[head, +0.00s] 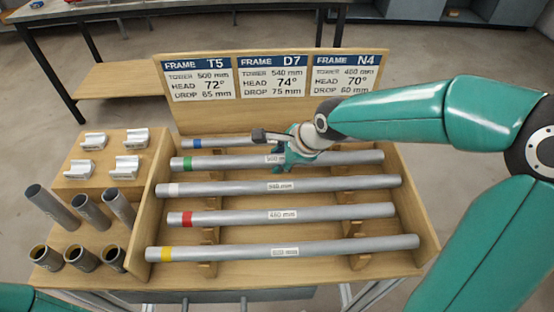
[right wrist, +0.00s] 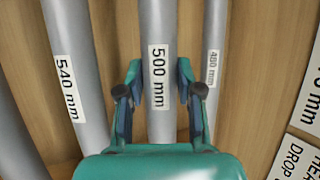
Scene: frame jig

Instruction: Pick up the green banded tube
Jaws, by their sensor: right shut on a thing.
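The green banded tube (head: 230,161) is a long grey tube with a green band near its left end. It appears to lie in the wooden rack (head: 428,232), second from the back. The fingers hide a little of the tube in the head view. My left gripper is not in view.
A blue banded tube (head: 225,142) lies behind it. White (head: 230,187), red (head: 235,217) and yellow (head: 225,252) banded tubes lie in front. A sign board (head: 275,115) stands at the back. White brackets (head: 93,141) and short tube pieces (head: 52,207) stand at left.

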